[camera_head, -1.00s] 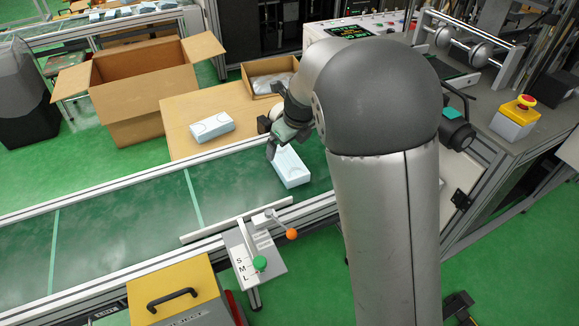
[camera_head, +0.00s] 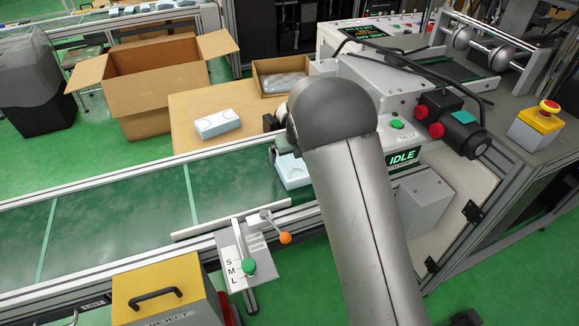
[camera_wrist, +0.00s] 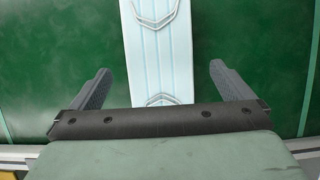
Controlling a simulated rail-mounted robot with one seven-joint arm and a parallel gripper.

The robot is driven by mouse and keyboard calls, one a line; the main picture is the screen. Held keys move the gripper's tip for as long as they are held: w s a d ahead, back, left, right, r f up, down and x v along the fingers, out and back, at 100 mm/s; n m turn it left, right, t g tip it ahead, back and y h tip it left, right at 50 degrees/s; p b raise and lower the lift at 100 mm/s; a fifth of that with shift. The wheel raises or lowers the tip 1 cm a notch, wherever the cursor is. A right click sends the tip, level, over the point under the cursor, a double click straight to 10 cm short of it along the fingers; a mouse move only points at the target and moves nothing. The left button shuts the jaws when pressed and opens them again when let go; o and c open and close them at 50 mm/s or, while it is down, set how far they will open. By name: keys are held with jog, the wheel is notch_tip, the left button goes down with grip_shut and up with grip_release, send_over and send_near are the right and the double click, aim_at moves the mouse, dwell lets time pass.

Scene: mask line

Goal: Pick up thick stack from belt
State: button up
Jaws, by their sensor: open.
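A thick light-blue stack of masks (camera_head: 292,173) lies on the green conveyor belt (camera_head: 120,215), partly hidden behind my arm in the head view. In the wrist view the stack (camera_wrist: 164,55) runs up the middle of the picture over the green belt. My gripper (camera_wrist: 160,80) is open, with one finger on each side of the stack and a gap to it on both sides. The fingers look to be above or around its near end; their height over the belt is hard to tell. In the head view my gripper is mostly hidden by my arm.
A white-blue pack (camera_head: 217,123) lies on the wooden table (camera_head: 190,103) behind the belt. An open cardboard box (camera_head: 150,90) stands at back left. A metal guide rail (camera_head: 225,219) and a size lever (camera_head: 249,267) stand at the belt's front edge. A machine reads IDLE (camera_head: 403,158).

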aim_at(290, 160)
jog(key=b+x, duration=0.1)
jog(key=x, duration=0.4)
jog(key=shift+f, duration=0.25)
jog(key=shift+s, duration=0.1)
jog(key=c, duration=1)
jog(key=shift+r, duration=0.15)
jog(key=shift+c, duration=0.2)
